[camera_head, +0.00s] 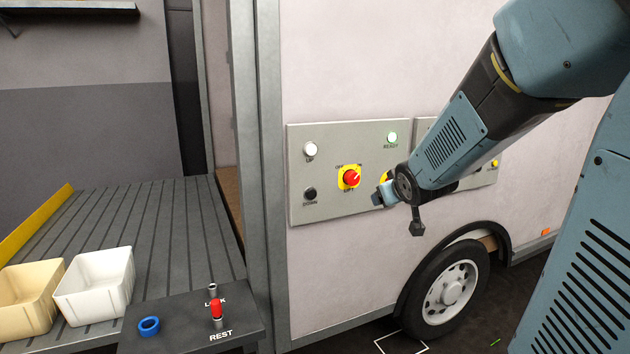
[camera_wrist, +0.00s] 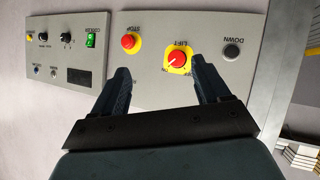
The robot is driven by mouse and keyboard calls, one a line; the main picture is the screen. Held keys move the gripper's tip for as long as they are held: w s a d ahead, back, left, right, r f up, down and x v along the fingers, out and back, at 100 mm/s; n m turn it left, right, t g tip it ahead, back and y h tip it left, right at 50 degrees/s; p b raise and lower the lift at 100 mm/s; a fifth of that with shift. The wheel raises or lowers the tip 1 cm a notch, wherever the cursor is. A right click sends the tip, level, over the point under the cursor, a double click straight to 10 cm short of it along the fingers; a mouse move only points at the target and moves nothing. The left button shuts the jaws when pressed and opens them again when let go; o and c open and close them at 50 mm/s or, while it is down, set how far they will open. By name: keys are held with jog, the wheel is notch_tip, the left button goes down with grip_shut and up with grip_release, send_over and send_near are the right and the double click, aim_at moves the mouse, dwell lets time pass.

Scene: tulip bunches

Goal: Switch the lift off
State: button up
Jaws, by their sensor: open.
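The lift switch (camera_head: 350,178) is a red rotary knob on a yellow plate, on a grey panel (camera_head: 322,205) on the vehicle's side. Its white mark points up and right, to the ON side. The knob also shows, upside down, in the wrist view (camera_wrist: 178,59). My gripper (camera_head: 381,195) is just right of the knob in the head view and apart from it. In the wrist view my gripper (camera_wrist: 161,64) is open and empty, with the knob beyond the fingers, nearer the right one. A red stop button (camera_wrist: 129,42) shows left of the knob; my arm mostly hides it in the head view.
A small stand (camera_head: 180,325) holds a red-topped key and a blue ring (camera_head: 149,326).

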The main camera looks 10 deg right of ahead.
aim_at(354, 179)
jog(key=w+f+n+t+y, duration=0.1)
jog(key=w+y, duration=0.1)
jog(key=w, duration=0.5)
jog(key=w+a+f+n+t+y, duration=0.1)
jog(key=w+t+y, duration=0.1)
jog(key=w, duration=0.6)
jog(key=w+a+f+t+y, duration=0.1)
jog(key=w+f+t+y, duration=0.1)
jog(key=w, duration=0.6)
jog(key=shift+a+n, duration=0.15)
jog(key=shift+n, duration=0.25)
jog(key=shift+c, duration=0.4)
jog(key=c, duration=1)
jog(key=shift+o, duration=0.2)
